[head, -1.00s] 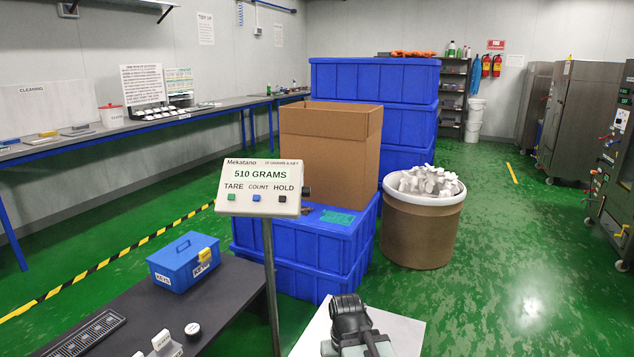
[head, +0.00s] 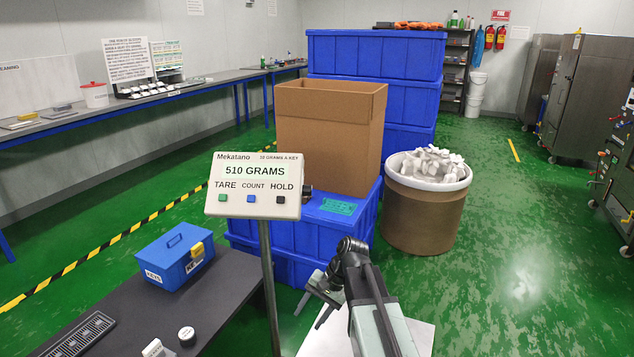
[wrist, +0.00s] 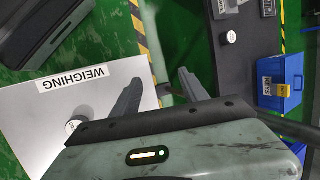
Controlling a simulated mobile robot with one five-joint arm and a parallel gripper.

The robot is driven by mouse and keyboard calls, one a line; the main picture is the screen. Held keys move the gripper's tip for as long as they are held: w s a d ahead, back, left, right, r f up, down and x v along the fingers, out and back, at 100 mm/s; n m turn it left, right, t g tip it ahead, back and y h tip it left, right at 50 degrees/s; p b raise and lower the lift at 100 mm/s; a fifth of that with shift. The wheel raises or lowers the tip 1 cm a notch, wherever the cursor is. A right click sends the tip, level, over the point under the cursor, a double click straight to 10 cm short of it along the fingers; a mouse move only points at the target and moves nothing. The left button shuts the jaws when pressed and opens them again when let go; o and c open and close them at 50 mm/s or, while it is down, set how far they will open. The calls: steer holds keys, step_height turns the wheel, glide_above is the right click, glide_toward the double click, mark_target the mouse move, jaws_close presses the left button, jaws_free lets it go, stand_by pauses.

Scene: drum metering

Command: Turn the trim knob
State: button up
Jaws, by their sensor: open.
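A grey scale indicator (head: 255,186) on a post reads "510 GRAMS" in the head view, with TARE, COUNT and HOLD buttons below. A dark knob (head: 307,194) sticks out of its right side; I take it as the trim knob. My gripper (head: 311,317) is below and to the right of the indicator, apart from the knob. In the wrist view my gripper (wrist: 159,82) has its fingers spread with nothing between them. The knob cannot be made out in the wrist view.
A white plate marked "WEIGHING" (wrist: 115,95) lies under the gripper. The dark bench (head: 130,315) holds a blue keys box (head: 176,262) and a white-topped round piece (head: 187,334). Behind stand blue crates (head: 285,258), a cardboard box (head: 325,135) and a drum of white pieces (head: 425,215).

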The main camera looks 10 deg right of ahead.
steer(key=w+d+r+m+t+y+p, duration=0.1)
steer(key=w+d+r+m+y+p, duration=0.2)
steer(key=w+r, duration=0.35)
steer(key=w+d+r+m+t+y+p, duration=0.1)
steer(key=w+r+m+y, duration=0.3)
steer(key=r, duration=0.4)
steer(key=m+t+y+p, duration=0.2)
steer(key=m+t+y, duration=0.1)
steer(key=m+y, duration=0.3)
glide_toward(307, 190)
steer(key=w+h, duration=0.1)
steer(key=x, duration=0.7)
steer(key=shift+w+a+m, duration=0.25)
steer(key=shift+a+m, duration=0.05)
steer(key=shift+m, duration=0.1)
jaws_close()
steer(key=shift+d, duration=0.15)
